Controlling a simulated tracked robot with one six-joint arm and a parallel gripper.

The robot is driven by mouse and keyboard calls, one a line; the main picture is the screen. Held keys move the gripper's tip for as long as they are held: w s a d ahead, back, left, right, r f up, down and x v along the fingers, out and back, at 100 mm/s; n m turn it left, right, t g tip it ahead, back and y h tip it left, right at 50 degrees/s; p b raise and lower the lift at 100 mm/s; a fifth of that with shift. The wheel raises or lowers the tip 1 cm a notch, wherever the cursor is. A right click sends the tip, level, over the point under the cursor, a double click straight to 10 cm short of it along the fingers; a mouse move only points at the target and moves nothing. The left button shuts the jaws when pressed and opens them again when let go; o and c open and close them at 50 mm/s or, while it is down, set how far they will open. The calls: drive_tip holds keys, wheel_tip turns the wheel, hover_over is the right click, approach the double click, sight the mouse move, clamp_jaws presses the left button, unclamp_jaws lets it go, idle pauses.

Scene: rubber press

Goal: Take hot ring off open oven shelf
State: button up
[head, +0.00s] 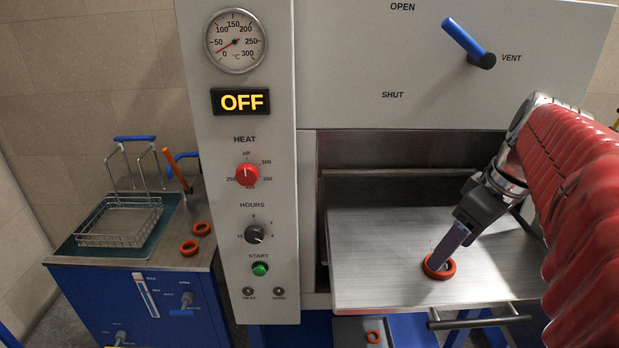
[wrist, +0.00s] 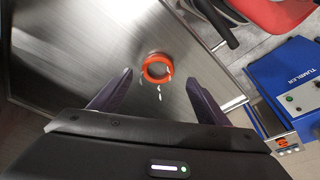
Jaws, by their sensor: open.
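An orange-red ring (head: 439,267) lies flat on the pulled-out metal oven shelf (head: 375,240). In the wrist view the ring (wrist: 157,68) lies ahead of my gripper (wrist: 160,95), roughly centred between the two spread fingers. In the head view my gripper (head: 455,245) reaches down from the right, its fingertips close to the ring or over it. I cannot tell how high the tips are above the shelf. The gripper is open and holds nothing.
A shelf handle (head: 478,317) runs along the shelf's front edge. The oven panel (head: 245,180) stands left of the shelf, its display reading OFF. Another ring (head: 373,336) lies below the shelf.

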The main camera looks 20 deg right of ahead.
sight(442, 271)
drive_tip(key=shift+x, duration=2.2)
drive_tip(key=shift+d, duration=0.2)
drive_tip(key=c, duration=1.1)
wheel_tip(442, 271, up, 10)
